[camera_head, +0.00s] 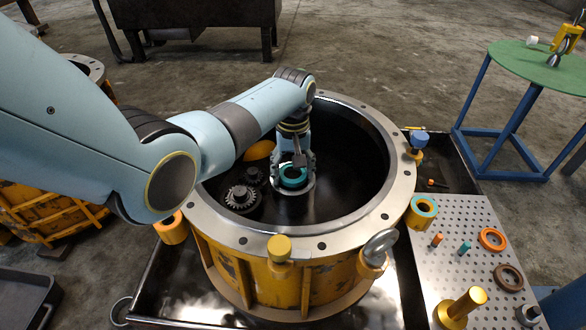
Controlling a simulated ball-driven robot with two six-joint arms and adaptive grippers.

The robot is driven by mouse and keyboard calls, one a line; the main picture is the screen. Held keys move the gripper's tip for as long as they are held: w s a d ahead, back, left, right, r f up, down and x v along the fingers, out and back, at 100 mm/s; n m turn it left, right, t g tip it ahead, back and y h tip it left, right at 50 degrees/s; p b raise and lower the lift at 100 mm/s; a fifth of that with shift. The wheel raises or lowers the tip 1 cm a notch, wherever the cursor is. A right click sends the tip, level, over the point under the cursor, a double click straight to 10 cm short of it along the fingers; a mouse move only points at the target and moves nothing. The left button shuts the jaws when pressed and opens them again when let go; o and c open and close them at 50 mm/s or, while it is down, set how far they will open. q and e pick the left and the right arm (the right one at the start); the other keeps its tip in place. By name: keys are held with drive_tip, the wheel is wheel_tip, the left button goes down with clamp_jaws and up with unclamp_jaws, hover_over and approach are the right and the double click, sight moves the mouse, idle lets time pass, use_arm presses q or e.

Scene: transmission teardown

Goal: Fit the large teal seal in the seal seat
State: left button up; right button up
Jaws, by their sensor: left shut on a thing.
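The large teal seal (293,183) is a teal ring inside the open yellow housing (278,246). My left gripper (293,174) reaches down into the housing from above and is shut on the seal. The seal appears at or just above a grey round rim on the housing floor, which may be the seal seat; the gripper and arm partly cover it, so I cannot tell whether the seal touches it. My right gripper is not in view.
Dark gears (240,197) stand left of the seal inside the housing. A perforated plate (455,265) at the right holds an orange ring (492,239), a brown ring (508,278) and a gold post (462,306). A green table (545,72) stands at the back right.

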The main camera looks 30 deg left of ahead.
use_arm(q)
drive_tip(key=shift+f, duration=0.25)
drive_tip(key=o, duration=1.2)
drive_tip(key=shift+o, duration=0.2)
drive_tip(key=shift+r, duration=0.1)
wheel_tip(320, 180, up, 12)
